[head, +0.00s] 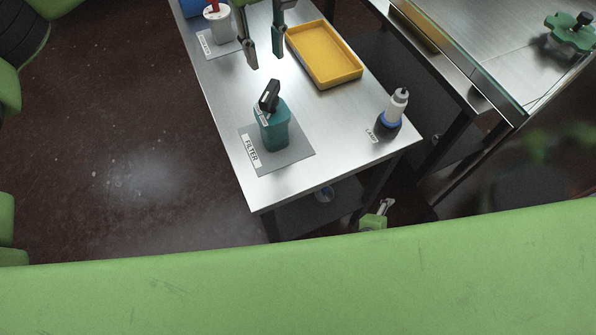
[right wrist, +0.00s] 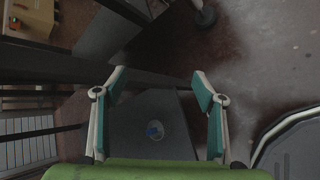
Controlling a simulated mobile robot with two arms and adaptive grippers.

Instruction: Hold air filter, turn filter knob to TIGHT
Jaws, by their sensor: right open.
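The air filter (head: 274,130) is a teal canister standing upright on a grey mat labelled FILTER (head: 290,157). Its black knob (head: 269,97) is on top; its markings are too small to read. My left gripper (head: 265,62) hangs over the table behind the filter, fingers apart and empty, not touching it. My right gripper (head: 384,205) is low beside the table's near right corner, away from the filter. In the right wrist view my right gripper (right wrist: 158,85) is open with nothing between its fingers.
A yellow tray (head: 347,78) lies at the table's right edge. A white-and-black lamp (head: 397,105) stands at the near right corner. A white container with a red top (head: 218,28) is at the far left. A lower shelf (head: 295,217) is under the metal table (head: 222,92).

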